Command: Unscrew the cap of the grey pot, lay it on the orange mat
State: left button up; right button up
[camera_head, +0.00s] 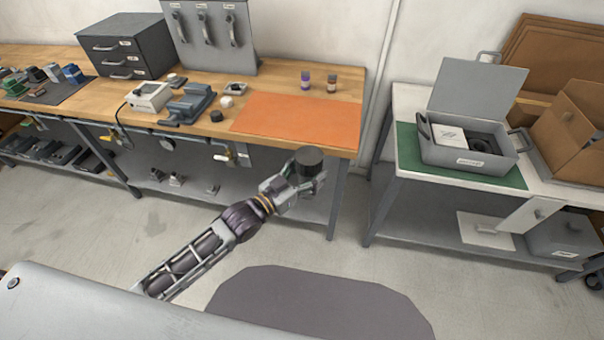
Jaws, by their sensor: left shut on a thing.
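My left gripper (306,178) is shut on a dark grey round pot (309,158) and holds it up in front of the bench's front edge. The pot looks upright, with its flat dark top facing up. I cannot make out a seam between cap and body. The fingers hide its lower part. The orange mat (298,119) lies flat and bare on the wooden bench, just behind the held pot. My right gripper is not in view.
On the wooden bench (215,144), a small white pot (226,102), a dark vise-like device (188,106) and a white box device (150,96) stand left of the mat. Two small bottles (305,80) stand behind it. A grey case (465,150) is open on the right table.

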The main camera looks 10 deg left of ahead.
pick_arm(q)
jog(key=shift+w+d+r+m+g+h, duration=0.1)
jog(key=shift+d+r+m+g+h, duration=0.35)
jog(key=shift+d+r, duration=0.3)
jog(key=shift+d+f, duration=0.1)
jog(key=shift+d, duration=0.05)
